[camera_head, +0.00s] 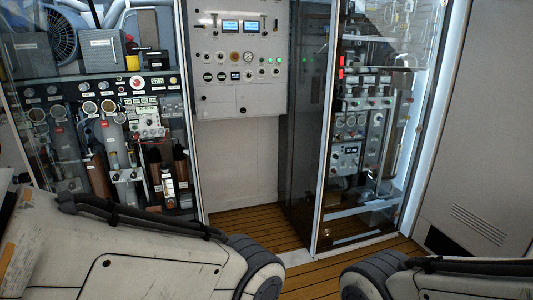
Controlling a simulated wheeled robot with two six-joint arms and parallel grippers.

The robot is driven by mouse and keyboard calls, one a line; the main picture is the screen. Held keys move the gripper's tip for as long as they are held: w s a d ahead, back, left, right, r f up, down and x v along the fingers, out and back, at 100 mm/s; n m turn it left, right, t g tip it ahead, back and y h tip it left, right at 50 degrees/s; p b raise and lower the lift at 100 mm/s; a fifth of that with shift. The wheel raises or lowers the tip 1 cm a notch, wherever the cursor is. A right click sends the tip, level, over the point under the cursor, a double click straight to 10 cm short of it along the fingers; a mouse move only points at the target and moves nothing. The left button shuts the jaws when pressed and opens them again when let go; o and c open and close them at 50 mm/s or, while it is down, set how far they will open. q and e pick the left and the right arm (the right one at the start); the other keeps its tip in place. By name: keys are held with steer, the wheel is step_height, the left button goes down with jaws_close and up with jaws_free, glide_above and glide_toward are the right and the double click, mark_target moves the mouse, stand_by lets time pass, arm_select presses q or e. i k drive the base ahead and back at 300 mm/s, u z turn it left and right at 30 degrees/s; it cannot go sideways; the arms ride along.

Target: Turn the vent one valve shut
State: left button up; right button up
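I cannot pick out the vent one valve, because the labels are too small to read. A pale control panel (221,108) on the back wall carries two lit displays (242,26), a round gauge and rows of small knobs. A second, dark panel (66,90) with gauges, hoses and cylinders stands inside the left glass-fronted cabinet. My left and right arm links fill the bottom corners, well short of the panels. Neither gripper shows in the view.
A glass cabinet (318,150) with gauges and pipework stands right of centre, with red and green lights inside. A plain wall with a vent grille (480,225) is at far right. Wooden slat floor (260,228) is clear between the cabinets.

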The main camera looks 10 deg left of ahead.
mark_target(82, 88)
steer(key=z, duration=0.2)
steer(key=i, duration=2.2)
steer(key=u, duration=0.5)
steer(key=i, duration=1.1)
steer(key=u, duration=1.7)
steer(key=i, duration=0.85)
steer(key=u, duration=0.8)
